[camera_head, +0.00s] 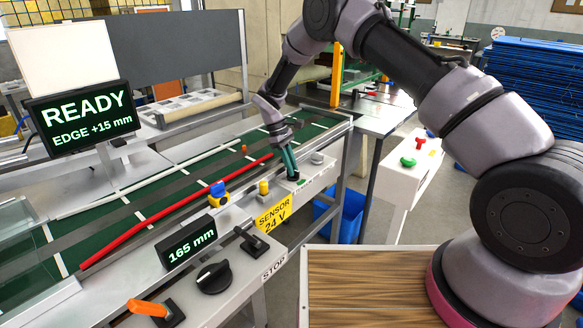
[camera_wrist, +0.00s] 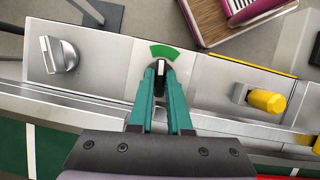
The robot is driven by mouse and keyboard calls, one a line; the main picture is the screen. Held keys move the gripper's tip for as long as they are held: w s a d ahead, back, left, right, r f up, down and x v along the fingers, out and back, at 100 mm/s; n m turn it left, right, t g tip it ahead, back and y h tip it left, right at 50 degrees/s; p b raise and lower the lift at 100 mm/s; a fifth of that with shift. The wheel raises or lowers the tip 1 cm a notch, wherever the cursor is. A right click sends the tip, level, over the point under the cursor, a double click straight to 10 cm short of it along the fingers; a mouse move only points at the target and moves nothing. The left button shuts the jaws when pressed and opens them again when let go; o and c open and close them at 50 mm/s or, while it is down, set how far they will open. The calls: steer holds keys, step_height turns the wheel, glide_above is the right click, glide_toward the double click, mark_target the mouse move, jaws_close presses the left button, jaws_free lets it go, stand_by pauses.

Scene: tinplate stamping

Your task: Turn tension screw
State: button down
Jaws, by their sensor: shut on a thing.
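In the wrist view, the teal fingers of my gripper (camera_wrist: 160,72) are closed around a small black knob with a white pointer line (camera_wrist: 159,81), which I take for the tension screw. The pointer faces a green arc (camera_wrist: 163,51) on a light plate. In the head view my gripper (camera_head: 291,178) reaches down onto the grey panel (camera_head: 313,173) on the conveyor's near side. The fingers hide most of the knob there.
A silver knob (camera_wrist: 60,55) and a yellow knob (camera_wrist: 265,101) flank the plate. One display reads "READY EDGE +15 mm" (camera_head: 86,117), another "165 mm" (camera_head: 187,246). A black dial (camera_head: 214,277) and levers sit nearer.

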stand_by(0.3)
steer(key=c, duration=1.1)
jaws_free()
steer(key=shift+c, duration=0.2)
steer(key=v, duration=1)
steer(key=shift+a+r, duration=0.1)
steer(key=shift+r, duration=0.3)
